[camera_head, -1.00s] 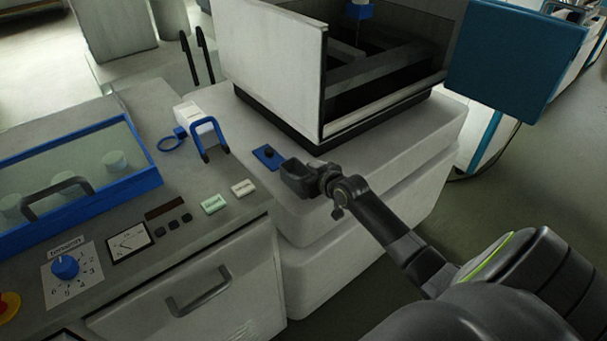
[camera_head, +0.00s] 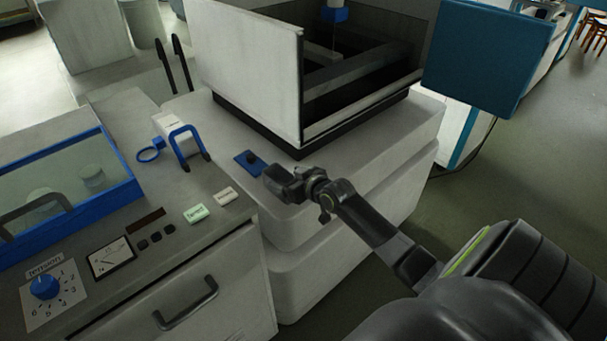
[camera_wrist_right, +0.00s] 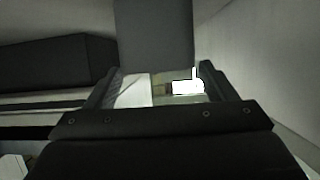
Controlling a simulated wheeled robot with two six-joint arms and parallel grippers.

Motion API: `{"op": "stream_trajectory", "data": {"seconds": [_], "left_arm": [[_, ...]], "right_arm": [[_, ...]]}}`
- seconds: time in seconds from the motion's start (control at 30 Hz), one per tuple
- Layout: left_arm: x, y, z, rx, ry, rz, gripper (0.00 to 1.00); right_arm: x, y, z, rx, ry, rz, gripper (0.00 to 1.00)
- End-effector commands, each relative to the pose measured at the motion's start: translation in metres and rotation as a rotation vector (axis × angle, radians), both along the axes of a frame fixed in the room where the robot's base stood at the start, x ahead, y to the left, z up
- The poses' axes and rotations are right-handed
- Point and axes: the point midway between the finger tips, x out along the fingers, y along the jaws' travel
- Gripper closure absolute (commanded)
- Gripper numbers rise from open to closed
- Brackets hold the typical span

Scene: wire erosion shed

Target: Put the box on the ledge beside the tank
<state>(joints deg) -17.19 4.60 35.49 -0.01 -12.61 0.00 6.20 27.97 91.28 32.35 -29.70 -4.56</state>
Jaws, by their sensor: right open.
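A small white box (camera_head: 172,125) stands on the grey counter at the left of the camera_head view, partly behind a blue arched handle (camera_head: 187,140). The tank (camera_head: 247,75) has a tall white side wall and a dark interior. The pale ledge (camera_head: 215,130) runs along the tank's left and front. My right gripper (camera_head: 280,181) hovers near the ledge's front edge, close to a blue plate with a black knob (camera_head: 250,162). It is open, and its fingers (camera_wrist_right: 157,88) stand apart in the wrist view. A dark grey block (camera_wrist_right: 155,38) there is unclear. My left gripper is not in view.
A blue-framed clear cover (camera_head: 65,180) is at left. A blue panel (camera_head: 488,55) stands at right. Floor right of the machine is clear.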

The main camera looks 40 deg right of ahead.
Motion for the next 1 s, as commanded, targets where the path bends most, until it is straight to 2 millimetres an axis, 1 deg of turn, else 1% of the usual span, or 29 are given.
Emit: {"op": "stream_trajectory", "data": {"seconds": [0.3,0.5,0.7,0.93,1.0], "left_arm": [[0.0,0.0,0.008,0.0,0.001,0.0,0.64],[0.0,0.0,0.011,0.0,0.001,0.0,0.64],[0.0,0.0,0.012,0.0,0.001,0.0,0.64],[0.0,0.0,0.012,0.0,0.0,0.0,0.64],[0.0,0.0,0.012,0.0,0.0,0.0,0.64]], "right_arm": [[-0.057,-0.005,0.024,-0.005,0.003,0.002,0.22],[-0.086,-0.007,0.036,-0.004,0.003,0.002,0.22],[-0.098,-0.008,0.041,-0.001,0.001,0.001,0.22],[-0.1,-0.008,0.042,0.0,0.001,0.001,0.22],[-0.1,-0.009,0.038,0.0,0.006,-0.004,0.22]]}}
